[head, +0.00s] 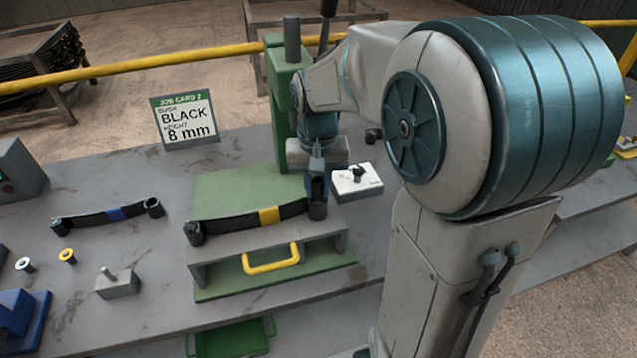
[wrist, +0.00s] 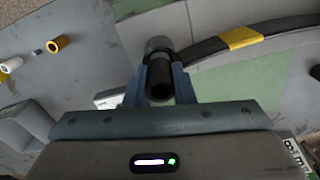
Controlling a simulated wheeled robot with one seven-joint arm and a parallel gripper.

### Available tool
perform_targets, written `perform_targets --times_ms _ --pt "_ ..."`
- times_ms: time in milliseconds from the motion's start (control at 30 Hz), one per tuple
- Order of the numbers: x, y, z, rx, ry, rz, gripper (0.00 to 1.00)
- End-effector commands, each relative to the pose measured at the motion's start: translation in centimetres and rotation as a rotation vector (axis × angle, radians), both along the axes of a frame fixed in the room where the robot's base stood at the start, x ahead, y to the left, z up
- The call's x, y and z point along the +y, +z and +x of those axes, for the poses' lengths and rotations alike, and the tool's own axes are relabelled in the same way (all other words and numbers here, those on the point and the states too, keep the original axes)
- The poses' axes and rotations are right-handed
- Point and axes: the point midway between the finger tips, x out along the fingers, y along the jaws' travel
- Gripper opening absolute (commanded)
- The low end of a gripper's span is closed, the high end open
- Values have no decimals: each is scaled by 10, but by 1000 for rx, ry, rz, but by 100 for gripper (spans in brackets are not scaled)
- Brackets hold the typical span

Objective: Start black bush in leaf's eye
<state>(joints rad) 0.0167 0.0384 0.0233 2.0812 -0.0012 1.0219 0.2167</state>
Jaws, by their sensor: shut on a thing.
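The leaf spring with a yellow band (head: 268,216) lies across the green press fixture (head: 235,188), with an eye at each end. My gripper (head: 317,190) is above its right eye (head: 317,211). In the wrist view, my gripper (wrist: 159,82) is shut on a black bush (wrist: 160,80), held between its two blue fingers.
A blue-banded leaf (head: 112,213) lies at left, with a white bush (head: 25,265), a yellow bush (head: 67,256) and a pin block (head: 118,285) in front. A white block (head: 357,180) stands right of the fixture.

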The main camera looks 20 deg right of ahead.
Motion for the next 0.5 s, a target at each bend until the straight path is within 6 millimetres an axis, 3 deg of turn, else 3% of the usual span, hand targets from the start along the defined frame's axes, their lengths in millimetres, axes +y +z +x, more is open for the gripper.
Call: perform_targets --times_ms 500 --pt "0 -10 0 0 0 0 6"
